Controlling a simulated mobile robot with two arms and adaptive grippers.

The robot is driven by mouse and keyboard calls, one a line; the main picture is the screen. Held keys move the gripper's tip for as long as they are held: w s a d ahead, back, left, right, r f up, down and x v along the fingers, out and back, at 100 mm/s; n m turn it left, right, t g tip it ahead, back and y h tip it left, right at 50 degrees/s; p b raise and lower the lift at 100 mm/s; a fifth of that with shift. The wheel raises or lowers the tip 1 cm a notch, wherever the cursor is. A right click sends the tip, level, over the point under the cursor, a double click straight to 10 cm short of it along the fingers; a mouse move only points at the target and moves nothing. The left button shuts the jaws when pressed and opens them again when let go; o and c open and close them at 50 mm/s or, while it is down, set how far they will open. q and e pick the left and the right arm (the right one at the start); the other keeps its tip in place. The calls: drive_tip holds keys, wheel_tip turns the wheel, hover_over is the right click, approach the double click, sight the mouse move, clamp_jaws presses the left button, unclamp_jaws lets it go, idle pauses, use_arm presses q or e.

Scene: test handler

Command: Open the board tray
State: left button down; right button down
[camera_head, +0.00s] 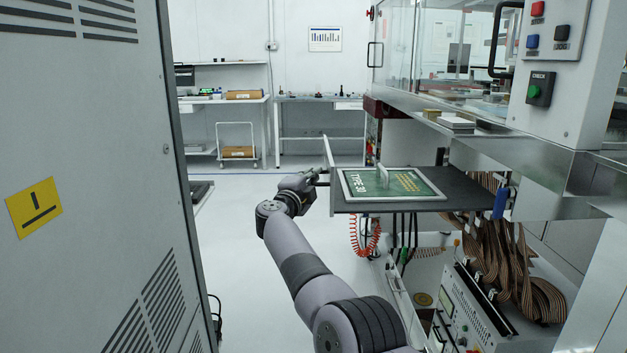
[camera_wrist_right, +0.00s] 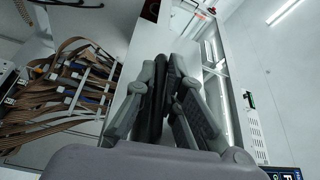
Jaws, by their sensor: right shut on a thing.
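The board tray (camera_head: 462,190) is a dark flat drawer that sticks out to the left from under the test machine in the head view. A thin upright front panel (camera_head: 332,195) closes the tray's left end. My right gripper (camera_head: 313,180) is at the outer side of this panel, shut on the tray handle. In the wrist view, the right gripper's fingers (camera_wrist_right: 166,82) close around a dark bar. My left gripper is not in view.
A grey cabinet (camera_head: 85,180) fills the left side. The test machine (camera_head: 570,140) with its buttons stands at the right. Ribbon cables (camera_head: 510,255) and a red coiled hose (camera_head: 366,238) hang below the tray. Open floor (camera_head: 240,270) lies left of my right arm.

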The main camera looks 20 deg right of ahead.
drive_tip(key=shift+a+f, duration=0.1)
drive_tip(key=c, duration=1.7)
unclamp_jaws()
